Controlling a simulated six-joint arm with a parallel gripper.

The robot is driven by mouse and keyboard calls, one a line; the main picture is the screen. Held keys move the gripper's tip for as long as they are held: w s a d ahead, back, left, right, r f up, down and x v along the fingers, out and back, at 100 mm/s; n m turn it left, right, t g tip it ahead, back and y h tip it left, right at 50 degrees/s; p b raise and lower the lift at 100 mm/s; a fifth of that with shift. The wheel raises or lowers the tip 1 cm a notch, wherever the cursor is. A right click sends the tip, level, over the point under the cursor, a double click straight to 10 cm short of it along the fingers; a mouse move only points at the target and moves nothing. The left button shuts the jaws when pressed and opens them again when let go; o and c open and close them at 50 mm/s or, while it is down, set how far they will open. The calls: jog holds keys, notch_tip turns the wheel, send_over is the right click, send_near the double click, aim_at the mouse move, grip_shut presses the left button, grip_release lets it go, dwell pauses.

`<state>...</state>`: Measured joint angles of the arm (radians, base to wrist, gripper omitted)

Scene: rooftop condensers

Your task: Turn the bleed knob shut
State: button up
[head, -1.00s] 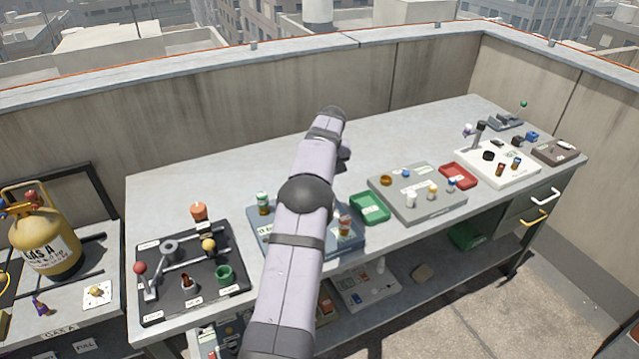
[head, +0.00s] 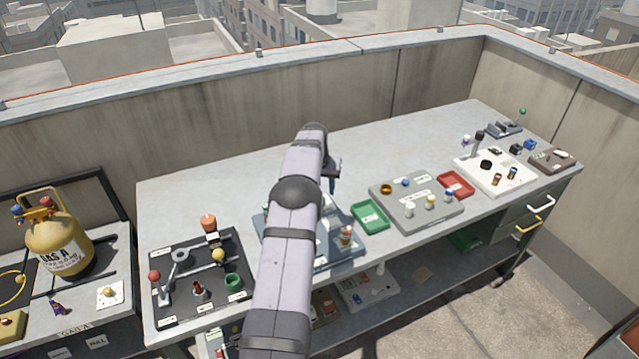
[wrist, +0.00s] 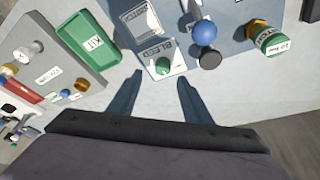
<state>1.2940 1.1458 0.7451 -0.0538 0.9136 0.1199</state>
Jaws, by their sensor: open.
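The bleed knob (wrist: 163,66) is a small green knob on a white labelled plate (wrist: 176,70) in the wrist view. The plate sits at the edge of a blue-grey board (wrist: 236,42). My gripper (wrist: 160,78) is open and empty, its two dark fingers pointing toward the knob. The knob shows between and just beyond the fingertips, with no visible contact. In the head view my gripper (head: 333,168) shows only partly beside my arm, and I cannot make out the knob there.
A black board with valves (head: 180,312) lies at the left of the bench. The bench behind my arm (head: 230,185) is clear.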

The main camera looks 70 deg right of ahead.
jog(key=m+p, duration=0.1)
jog(key=p, duration=0.1)
jog(key=w+m+g+p, duration=0.1)
jog(key=p, duration=0.1)
jog(key=m+p, duration=0.2)
jog(key=shift+w+a+r+h, duration=0.15)
jog(key=shift+w+a+h, duration=0.15)
jog(key=shift+w, duration=0.05)
jog(key=shift+d, duration=0.1)
jog(key=shift+p+x, duration=0.35)
jog(key=shift+x, duration=0.6)
jog(key=shift+b+x, duration=0.55)
jog(key=shift+x, duration=1)
jog(key=b, duration=0.2)
jog(key=f+b, duration=0.1)
jog(key=b, duration=0.2)
jog(key=shift+s+d+f+b, duration=0.1)
jog(key=shift+f+b, duration=0.2)
jog(key=shift+b, duration=0.05)
jog(key=shift+f+b, duration=0.15)
jog(key=shift+b, duration=0.8)
jog(key=shift+s+d+f+b, duration=0.1)
jog(key=shift+d+f+b, duration=0.05)
jog(key=shift+b, duration=1.25)
